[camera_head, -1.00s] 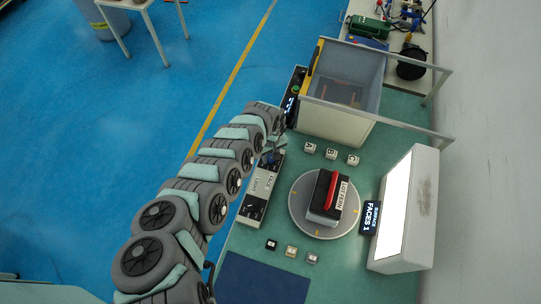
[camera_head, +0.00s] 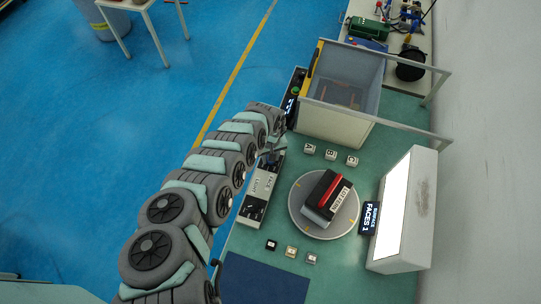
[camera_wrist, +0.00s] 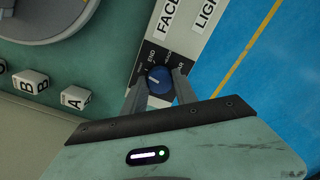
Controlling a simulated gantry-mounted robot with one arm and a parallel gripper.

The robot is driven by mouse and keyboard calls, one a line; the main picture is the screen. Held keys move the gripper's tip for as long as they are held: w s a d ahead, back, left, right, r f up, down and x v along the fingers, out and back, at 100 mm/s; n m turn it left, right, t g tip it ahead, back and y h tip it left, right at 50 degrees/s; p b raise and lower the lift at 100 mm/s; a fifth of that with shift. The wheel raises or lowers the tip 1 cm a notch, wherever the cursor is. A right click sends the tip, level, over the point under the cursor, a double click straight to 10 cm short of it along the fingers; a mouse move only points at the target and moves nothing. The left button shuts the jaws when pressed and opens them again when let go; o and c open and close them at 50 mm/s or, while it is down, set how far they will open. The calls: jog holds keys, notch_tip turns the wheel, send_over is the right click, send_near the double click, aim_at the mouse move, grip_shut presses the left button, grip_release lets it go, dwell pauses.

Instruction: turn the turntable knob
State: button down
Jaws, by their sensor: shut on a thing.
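The turntable knob (camera_wrist: 159,80) is a round blue dial with a white pointer mark, in the wrist view, on a white-and-black panel labelled FACE and LIGHT. My gripper (camera_wrist: 159,88) is shut on it, one finger on each side. In the head view the panel (camera_head: 262,186) stands left of the turntable, and my arm hides the knob. The grey round turntable (camera_head: 302,223) carries a black box (camera_head: 322,193) with a red strip and a white label. The box sits tilted in the picture.
Small blocks marked A, B and C (camera_head: 330,155) stand above the turntable. Several small cubes (camera_head: 291,252) lie below it. A grey bin (camera_head: 335,122) stands at the back.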

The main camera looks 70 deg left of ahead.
jog(key=m, duration=0.3)
jog(key=shift+m, duration=2)
jog(key=c, duration=1)
grip_release()
jog(key=shift+o, duration=0.2)
jog(key=shift+r, duration=0.15)
